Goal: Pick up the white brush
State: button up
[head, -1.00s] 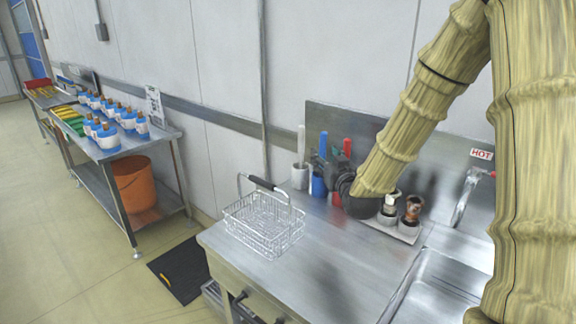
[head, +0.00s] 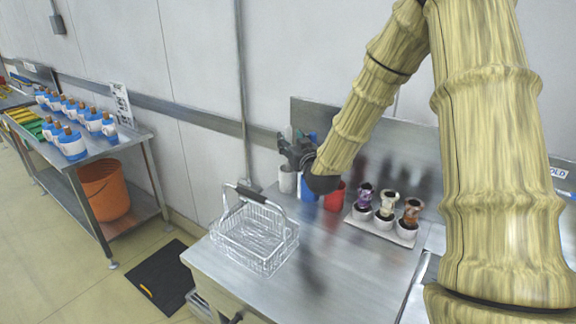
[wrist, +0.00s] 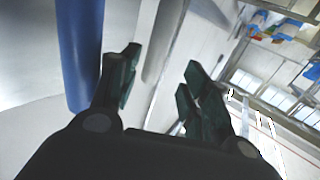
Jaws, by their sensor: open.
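The white brush shows in the wrist view as a pale upright handle (wrist: 164,38), seen beyond and between my fingers. In the head view my gripper and arm mostly hide it, above the white cup (head: 287,181). My gripper (head: 288,148) is at the handles above the cups. In the wrist view my gripper (wrist: 160,82) has its two dark fingers spread apart, with nothing clearly held. I cannot tell whether either finger touches the handle. A blue handle (wrist: 80,45) stands just left of the left finger.
A blue cup (head: 308,191) and a red cup (head: 334,197) stand right of the white cup. A holder with several brown-topped items (head: 384,222) sits further right. A wire basket (head: 254,238) stands in front. The counter (head: 290,285) is bare nearer the front.

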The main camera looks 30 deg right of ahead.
aim_at(290, 133)
jog(key=shift+w+d+r+p, duration=0.2)
jog(key=shift+d+r+p, duration=0.1)
jog(key=shift+d+p+x, duration=0.15)
jog(key=shift+p+x, duration=0.25)
jog(key=shift+x, duration=0.7)
jog(key=shift+d+p+x, duration=0.15)
jog(key=shift+p+x, duration=0.25)
jog(key=shift+x, duration=0.75)
jog(key=shift+s+r, duration=0.1)
jog(key=shift+a, duration=0.1)
grip_shut()
